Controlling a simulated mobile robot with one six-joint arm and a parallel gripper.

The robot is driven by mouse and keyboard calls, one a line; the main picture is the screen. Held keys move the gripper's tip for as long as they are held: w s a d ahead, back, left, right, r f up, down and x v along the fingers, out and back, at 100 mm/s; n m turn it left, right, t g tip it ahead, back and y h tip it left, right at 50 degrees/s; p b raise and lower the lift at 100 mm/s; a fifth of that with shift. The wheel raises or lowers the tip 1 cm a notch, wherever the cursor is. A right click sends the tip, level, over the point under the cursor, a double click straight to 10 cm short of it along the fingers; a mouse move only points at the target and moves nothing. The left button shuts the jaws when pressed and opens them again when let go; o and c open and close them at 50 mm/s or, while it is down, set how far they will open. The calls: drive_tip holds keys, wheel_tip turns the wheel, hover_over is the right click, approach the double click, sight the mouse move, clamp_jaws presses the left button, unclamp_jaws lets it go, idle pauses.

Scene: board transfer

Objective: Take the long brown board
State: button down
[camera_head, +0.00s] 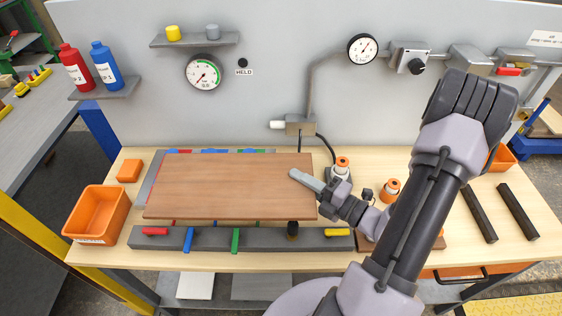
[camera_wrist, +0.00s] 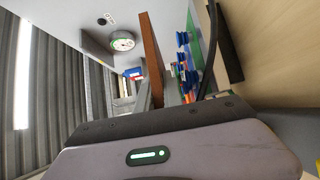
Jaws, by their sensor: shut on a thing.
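The long brown board (camera_head: 225,185) is a flat wooden rectangle in the left middle of the head view. It appears raised over a grey bar and a row of coloured pieces, hiding part of them. My gripper (camera_head: 303,178) is shut on the board's right end. In the wrist view the board (camera_wrist: 151,55) shows edge-on as a narrow brown strip running away from the gripper.
An orange bin (camera_head: 102,212) stands left of the board. The grey bar (camera_head: 270,239) with coloured clips lies along the bench front. Orange-topped items (camera_head: 342,165) stand right of the board. Two dark bars (camera_head: 517,211) lie at far right. Gauges (camera_head: 203,73) hang on the back panel.

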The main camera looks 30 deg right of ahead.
drive_tip(key=shift+s+d+r, duration=0.1)
drive_tip(key=shift+s, duration=0.5)
drive_tip(key=shift+s+r+p, duration=0.2)
drive_tip(key=shift+s+p, duration=0.05)
drive_tip(key=shift+p, duration=0.05)
wheel_tip(320, 180, up, 6)
drive_tip(key=p, duration=0.6)
drive_tip(key=shift+s, duration=0.1)
drive_tip(key=shift+f, duration=0.25)
